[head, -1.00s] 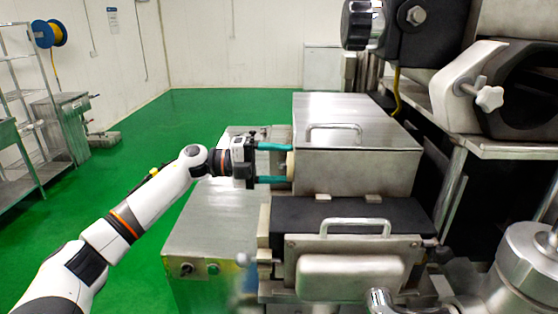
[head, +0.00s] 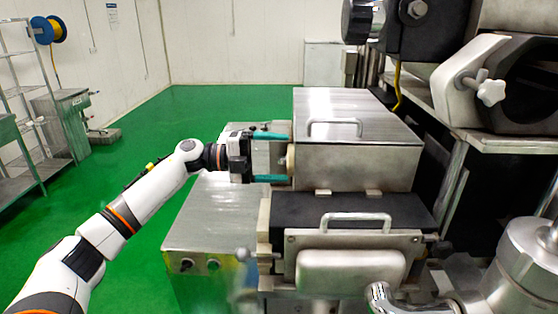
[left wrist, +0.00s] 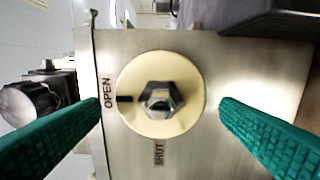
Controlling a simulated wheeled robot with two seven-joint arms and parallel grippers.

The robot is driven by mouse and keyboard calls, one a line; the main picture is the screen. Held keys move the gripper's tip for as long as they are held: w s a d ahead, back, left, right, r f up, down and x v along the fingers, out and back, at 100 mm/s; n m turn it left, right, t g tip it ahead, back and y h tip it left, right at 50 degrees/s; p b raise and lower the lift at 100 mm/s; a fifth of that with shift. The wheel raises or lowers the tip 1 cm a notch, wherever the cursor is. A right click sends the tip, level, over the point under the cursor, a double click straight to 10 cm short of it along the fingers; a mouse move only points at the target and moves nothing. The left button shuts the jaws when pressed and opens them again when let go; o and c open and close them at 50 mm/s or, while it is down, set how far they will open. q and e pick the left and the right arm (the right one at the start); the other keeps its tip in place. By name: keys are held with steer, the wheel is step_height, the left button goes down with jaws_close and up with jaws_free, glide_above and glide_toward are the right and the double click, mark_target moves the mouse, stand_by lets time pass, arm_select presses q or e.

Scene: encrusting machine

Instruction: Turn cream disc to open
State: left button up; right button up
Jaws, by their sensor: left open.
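The cream disc (left wrist: 184,72) with a metal hex nut at its middle sits on a steel panel in the left wrist view. Its black mark points left to the word OPEN (left wrist: 107,93); the word SHUT (left wrist: 159,152) is below the disc. In the head view the disc (head: 291,160) shows edge-on at the left side of the steel box (head: 345,168). My left gripper (head: 289,157) is open, its teal fingers on either side of the disc and apart from it. My right gripper is not in view.
A lidded housing with a handle (head: 355,218) stands in front of the box. A black knob (left wrist: 30,102) is left of the disc in the left wrist view. A low steel cabinet (head: 205,225) lies below my left arm.

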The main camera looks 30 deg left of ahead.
arm_select(q)
steer(key=b+v, duration=0.5)
steer(key=v, duration=0.6)
steer(key=shift+a, duration=0.1)
